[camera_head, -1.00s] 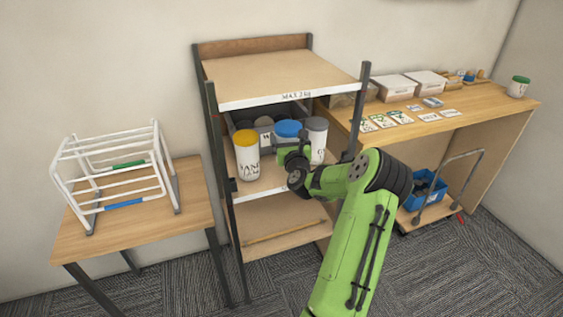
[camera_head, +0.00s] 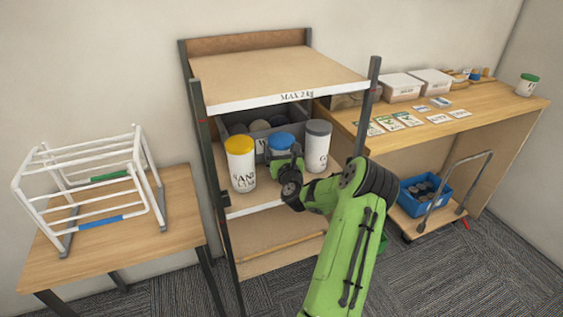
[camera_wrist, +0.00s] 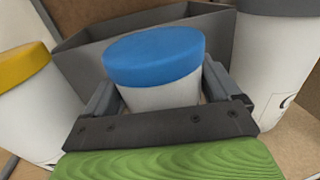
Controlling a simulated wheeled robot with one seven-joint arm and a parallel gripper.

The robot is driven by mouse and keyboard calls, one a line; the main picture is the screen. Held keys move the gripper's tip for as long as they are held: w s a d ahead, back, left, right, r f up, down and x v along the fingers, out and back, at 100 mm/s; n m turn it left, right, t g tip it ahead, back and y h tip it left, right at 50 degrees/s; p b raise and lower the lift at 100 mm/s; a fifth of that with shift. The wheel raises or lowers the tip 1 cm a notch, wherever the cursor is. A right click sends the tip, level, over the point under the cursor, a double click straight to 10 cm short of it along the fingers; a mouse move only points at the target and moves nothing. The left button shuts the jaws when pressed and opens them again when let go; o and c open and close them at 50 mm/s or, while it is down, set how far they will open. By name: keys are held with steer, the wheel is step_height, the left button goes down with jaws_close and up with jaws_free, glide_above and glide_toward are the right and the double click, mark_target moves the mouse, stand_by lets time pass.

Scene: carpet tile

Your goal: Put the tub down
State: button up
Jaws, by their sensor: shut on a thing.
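The tub with the blue lid (camera_head: 281,142) is on the middle level of the shelf unit, between two other tubs. In the wrist view the same blue-lidded tub (camera_wrist: 155,62) sits between the two fingers of my gripper (camera_wrist: 162,95), which is shut on it. In the head view my gripper (camera_head: 287,160) covers the lower part of this tub. Whether its base touches the shelf board cannot be told.
A yellow-lidded tub (camera_head: 241,165) stands to the left and a grey-lidded tub (camera_head: 317,147) to the right, both close. A grey bin (camera_head: 236,128) is behind. The upper shelf board (camera_head: 275,75) is overhead. A side table with a white rack (camera_head: 95,180) stands left.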

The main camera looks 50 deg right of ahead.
steer(key=shift+f+b, duration=0.3)
steer(key=shift+f, duration=0.6)
steer(key=shift+r, duration=0.1)
steer(key=o, duration=1.7)
steer(key=shift+c, duration=0.2)
steer(key=b+v, duration=0.3)
steer(key=v, duration=0.9)
